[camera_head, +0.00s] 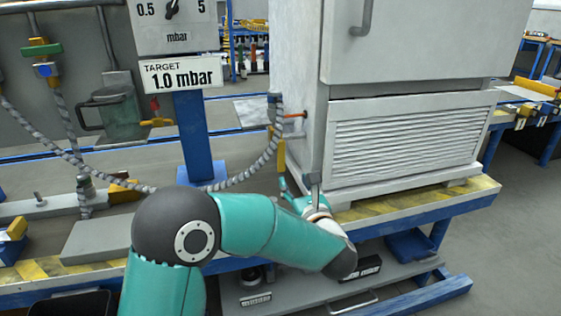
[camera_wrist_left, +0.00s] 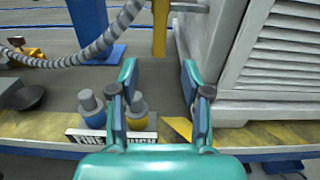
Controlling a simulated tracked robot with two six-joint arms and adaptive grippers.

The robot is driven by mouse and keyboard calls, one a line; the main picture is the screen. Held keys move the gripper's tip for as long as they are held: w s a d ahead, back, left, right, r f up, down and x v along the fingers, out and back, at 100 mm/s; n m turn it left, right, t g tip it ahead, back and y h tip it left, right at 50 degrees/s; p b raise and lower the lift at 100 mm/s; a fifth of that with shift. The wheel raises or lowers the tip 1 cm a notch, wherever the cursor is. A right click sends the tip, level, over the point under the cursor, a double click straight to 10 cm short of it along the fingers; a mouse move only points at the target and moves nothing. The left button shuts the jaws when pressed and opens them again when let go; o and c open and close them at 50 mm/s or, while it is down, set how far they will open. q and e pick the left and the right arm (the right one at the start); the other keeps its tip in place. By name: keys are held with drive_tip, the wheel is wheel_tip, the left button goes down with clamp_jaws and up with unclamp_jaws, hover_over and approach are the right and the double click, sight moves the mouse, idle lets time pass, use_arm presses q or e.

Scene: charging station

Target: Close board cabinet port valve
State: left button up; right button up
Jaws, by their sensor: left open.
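The white board cabinet (camera_head: 300,70) stands on the bench at centre right and also fills the right of the left wrist view (camera_wrist_left: 222,75). On its left side is a port with an orange-red stem (camera_head: 295,115) and a hanging yellow handle (camera_head: 281,153), seemingly the port valve. The yellow handle shows upright at the top of the left wrist view (camera_wrist_left: 160,30), ahead of the gap between my fingers. My left gripper (camera_head: 300,188) is open and empty, low beside the cabinet's front left corner. It appears below the handle and apart from it.
A grey braided hose (camera_head: 267,155) runs from the port leftward past the blue post (camera_head: 194,130) of the gauge sign (camera_head: 182,76). Yellow-striped bench edging (camera_head: 400,207) runs along the front.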

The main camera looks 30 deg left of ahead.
sight(282, 159)
use_arm(q)
drive_tip(key=x, duration=1.2)
drive_tip(key=shift+w+a+b, duration=0.25)
drive_tip(key=shift+w+b, duration=0.05)
drive_tip(key=shift+b, duration=0.1)
clamp_jaws()
